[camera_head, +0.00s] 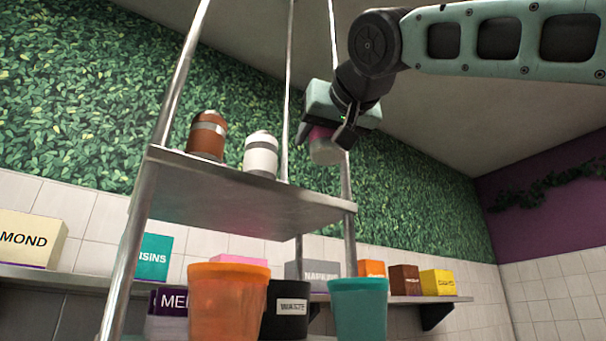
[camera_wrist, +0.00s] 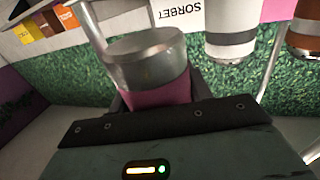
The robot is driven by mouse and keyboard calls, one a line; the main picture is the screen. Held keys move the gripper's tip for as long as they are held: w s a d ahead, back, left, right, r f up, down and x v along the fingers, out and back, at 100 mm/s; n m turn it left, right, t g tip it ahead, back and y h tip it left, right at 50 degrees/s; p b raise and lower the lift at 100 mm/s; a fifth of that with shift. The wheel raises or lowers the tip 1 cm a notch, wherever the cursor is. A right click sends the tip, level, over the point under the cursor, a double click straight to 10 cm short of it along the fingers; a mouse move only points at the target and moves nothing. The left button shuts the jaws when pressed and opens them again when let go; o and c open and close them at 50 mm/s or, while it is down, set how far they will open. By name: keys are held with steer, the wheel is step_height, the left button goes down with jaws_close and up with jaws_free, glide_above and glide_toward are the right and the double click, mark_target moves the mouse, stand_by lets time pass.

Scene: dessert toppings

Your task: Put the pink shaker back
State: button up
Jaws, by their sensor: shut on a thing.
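My gripper (camera_head: 328,135) is shut on the pink shaker (camera_head: 327,150), which has a grey end pointing down in the head view. The shaker is above the right end of the raised metal shelf (camera_head: 240,192), apart from it as far as I can tell. In the wrist view the shaker (camera_wrist: 155,75) shows its grey end and pink body between the fingers. A brown shaker (camera_head: 207,137) and a white shaker (camera_head: 262,155) stand on the shelf to the left. The wrist view also shows the white shaker (camera_wrist: 231,40) and the brown shaker (camera_wrist: 304,35).
Metal posts (camera_head: 170,75) rise at the shelf's corners. An orange cup (camera_head: 229,300), a black waste bin (camera_head: 286,310) and a teal cup (camera_head: 358,305) stand lower in front. A wall shelf (camera_head: 430,300) holds several coloured boxes. The shelf's right part is free.

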steer(key=p+x, duration=0.3)
steer(key=x, duration=0.5)
steer(key=shift+w+a+r, duration=0.1)
steer(key=shift+w+a, duration=0.05)
steer(key=shift+w, duration=0.15)
steer(key=shift+w+a+r+p, duration=0.1)
steer(key=shift+w+a+p, duration=0.05)
steer(key=shift+w+p, duration=0.3)
step_height(320, 180, down, 3)
steer(key=shift+r+b, duration=0.15)
steer(key=shift+b, duration=0.4)
steer(key=shift+f, duration=0.55)
steer(key=shift+f+b, duration=0.25)
steer(key=shift+b, duration=0.05)
steer(key=o, duration=1)
steer(key=shift+o, duration=0.2)
steer(key=shift+r, duration=0.15)
